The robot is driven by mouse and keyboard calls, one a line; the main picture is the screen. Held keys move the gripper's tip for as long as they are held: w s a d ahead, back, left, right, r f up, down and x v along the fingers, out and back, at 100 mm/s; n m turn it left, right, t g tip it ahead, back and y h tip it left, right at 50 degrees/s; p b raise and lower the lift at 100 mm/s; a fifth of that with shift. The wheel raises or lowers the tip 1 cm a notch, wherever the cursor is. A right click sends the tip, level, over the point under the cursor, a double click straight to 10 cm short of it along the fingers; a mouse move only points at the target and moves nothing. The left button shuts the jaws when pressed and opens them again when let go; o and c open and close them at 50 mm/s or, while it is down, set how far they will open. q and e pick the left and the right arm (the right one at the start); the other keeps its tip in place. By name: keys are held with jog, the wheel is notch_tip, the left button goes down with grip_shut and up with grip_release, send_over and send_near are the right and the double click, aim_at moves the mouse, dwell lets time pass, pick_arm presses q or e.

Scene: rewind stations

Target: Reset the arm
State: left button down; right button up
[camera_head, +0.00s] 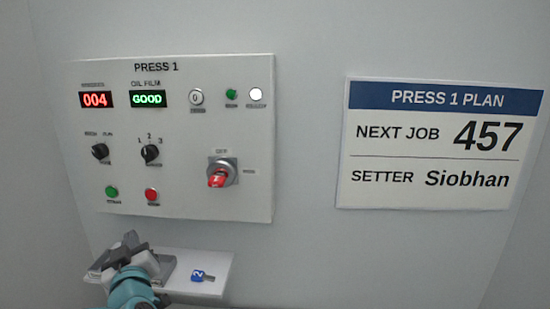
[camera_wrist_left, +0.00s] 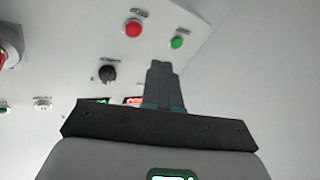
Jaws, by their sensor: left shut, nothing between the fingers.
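My left gripper (camera_head: 128,243) is at the lower left of the head view, in front of the wall and below the press panel (camera_head: 205,120). In the left wrist view its fingers (camera_wrist_left: 160,82) are together, with nothing between them. The panel shows upside down there, with a red button (camera_wrist_left: 133,28), a green button (camera_wrist_left: 177,42) and a black knob (camera_wrist_left: 107,74). My right gripper is in neither view.
A small pale shelf (camera_head: 215,265) sits below the panel. A blue-tagged key (camera_head: 202,276) lies on it, right of my left gripper. The panel carries a red rotary switch (camera_head: 218,177). A plan sign (camera_head: 437,145) hangs at right, reading job 457.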

pick_arm(q)
jog(key=s+d+f+m+g+h, duration=0.2)
jog(key=d+f+h, duration=0.1)
jog(key=f, duration=0.6)
jog(key=s+d+f+m+g+h, duration=0.1)
jog(key=d+f+g+h, duration=0.15)
jog(key=f, duration=0.65)
jog(key=s+d+f+m+g+h, duration=0.2)
jog(key=d+f, duration=0.2)
jog(key=f, duration=0.6)
jog(key=s+d+f+m+g+h, duration=0.1)
jog(key=s+d+f+g+h, duration=0.15)
jog(key=s+f, duration=0.5)
jog(key=s+d+f+g+h, duration=0.1)
jog(key=s+d+f+g, duration=0.3)
jog(key=s, duration=0.7)
jog(key=s+d+f+m+g+h, duration=0.1)
jog(key=s+d+f+g, duration=0.25)
jog(key=s+f, duration=0.4)
notch_tip(320, 180, down, 8)
jog(key=a+b, duration=0.1)
jog(key=b, duration=0.9)
jog(key=shift+s+f, duration=0.15)
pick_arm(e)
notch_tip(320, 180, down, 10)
